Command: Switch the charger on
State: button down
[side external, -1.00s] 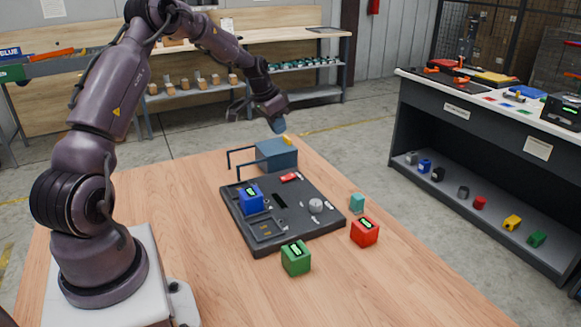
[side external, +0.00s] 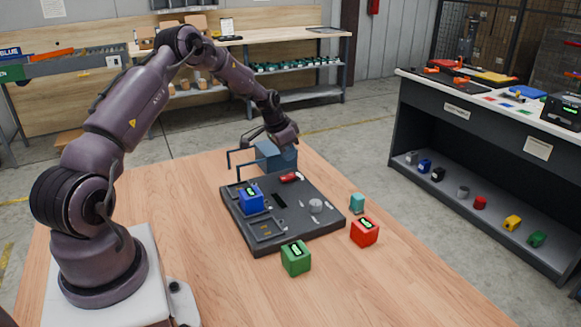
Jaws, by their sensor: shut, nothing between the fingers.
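The charger is a dark flat panel (side external: 300,236) on the wooden table. A blue block (side external: 251,201) with a lit green display sits in its left part. A small red switch (side external: 289,177) is at the panel's back edge, and a round grey knob (side external: 315,205) is at its right. My gripper (side external: 289,163) is shut and empty, pointing down close above the red switch, in front of the blue-grey box. I cannot tell whether the fingertips touch the switch, nor the switch's position.
A blue-grey box (side external: 266,156) with dark bar handles stands directly behind the panel. A green block (side external: 296,259), a red block (side external: 364,232) and a small teal block (side external: 357,203) lie in front and to the right. The table's right front is clear.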

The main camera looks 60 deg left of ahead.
aim_at(289, 176)
jog(key=shift+s+x, duration=0.2)
jog(key=shift+x, duration=1)
jog(key=shift+s+x, duration=0.2)
jog(key=shift+x, duration=1.05)
jog(key=shift+f, duration=0.15)
jog(key=shift+w+f, duration=0.1)
jog(key=shift+f, duration=0.25)
jog(key=shift+s+r, duration=0.2)
jog(key=shift+s, duration=0.6)
jog(key=v, duration=1.4)
jog(key=shift+w, duration=0.4)
